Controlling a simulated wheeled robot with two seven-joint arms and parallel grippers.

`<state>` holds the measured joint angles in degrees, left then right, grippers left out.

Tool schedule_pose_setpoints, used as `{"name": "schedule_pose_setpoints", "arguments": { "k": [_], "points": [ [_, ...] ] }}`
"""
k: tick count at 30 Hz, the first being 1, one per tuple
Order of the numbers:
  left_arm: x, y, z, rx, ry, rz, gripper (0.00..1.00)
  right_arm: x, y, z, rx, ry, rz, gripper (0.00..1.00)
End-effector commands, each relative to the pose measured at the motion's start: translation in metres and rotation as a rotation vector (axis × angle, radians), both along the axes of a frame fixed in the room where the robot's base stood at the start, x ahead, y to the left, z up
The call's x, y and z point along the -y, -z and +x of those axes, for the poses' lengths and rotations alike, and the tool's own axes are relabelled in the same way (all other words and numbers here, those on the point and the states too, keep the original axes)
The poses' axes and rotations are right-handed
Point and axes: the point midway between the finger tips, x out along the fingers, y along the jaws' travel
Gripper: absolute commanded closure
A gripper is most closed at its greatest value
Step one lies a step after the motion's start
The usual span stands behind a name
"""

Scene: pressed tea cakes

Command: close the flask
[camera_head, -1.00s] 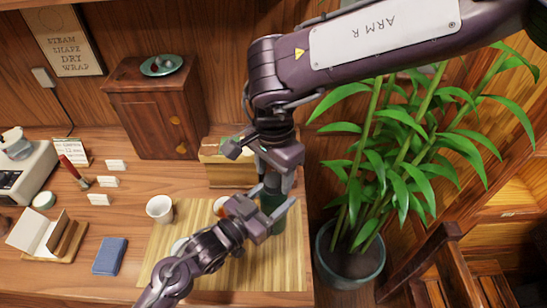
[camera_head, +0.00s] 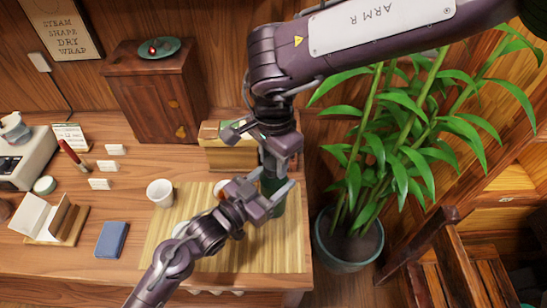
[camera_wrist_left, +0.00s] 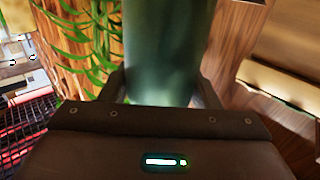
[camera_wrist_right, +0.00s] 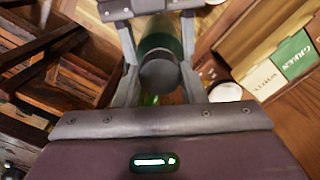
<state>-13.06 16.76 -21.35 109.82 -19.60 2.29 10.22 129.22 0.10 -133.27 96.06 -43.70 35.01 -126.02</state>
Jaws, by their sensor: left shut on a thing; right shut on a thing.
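The green flask (camera_head: 274,194) stands upright over the right part of the slatted mat, mostly hidden by my grippers. My left gripper (camera_head: 273,199) is shut around its body; the green body fills the left wrist view (camera_wrist_left: 162,50) between the fingers. My right gripper (camera_head: 271,172) is above it, pointing down. In the right wrist view its fingers are shut on a dark grey round cap (camera_wrist_right: 160,73), which lines up with the flask's green body (camera_wrist_right: 160,38). I cannot tell whether the cap touches or is seated on the flask.
A white cup (camera_head: 160,193) stands at the edge of the slatted mat (camera_head: 270,256). A wooden box (camera_head: 228,157) is behind the flask. A potted plant (camera_head: 350,245) stands close on the right. A blue booklet (camera_head: 112,240) and a small cabinet (camera_head: 150,95) are left.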

Motion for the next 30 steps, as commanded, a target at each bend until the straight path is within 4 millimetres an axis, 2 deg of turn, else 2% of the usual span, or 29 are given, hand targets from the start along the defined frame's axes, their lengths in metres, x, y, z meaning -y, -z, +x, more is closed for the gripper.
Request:
{"name": "schedule_pose_setpoints", "arguments": {
  "k": [5,15,30],
  "points": [
    [0.0002,-0.0001,-0.0001,0.001,0.001,0.001,1.00,-0.0011,0.0010,-0.0003,-0.004,0.377,0.006,0.90],
    [0.0004,-0.0002,-0.0003,0.001,0.001,0.001,1.00,-0.0011,0.0017,-0.0001,-0.006,1.267,0.002,0.90],
    [0.0005,-0.0003,-0.0004,0.001,0.002,-0.001,1.00,0.0000,0.0019,0.0003,0.000,2.490,-0.002,0.90]
  ]
}}
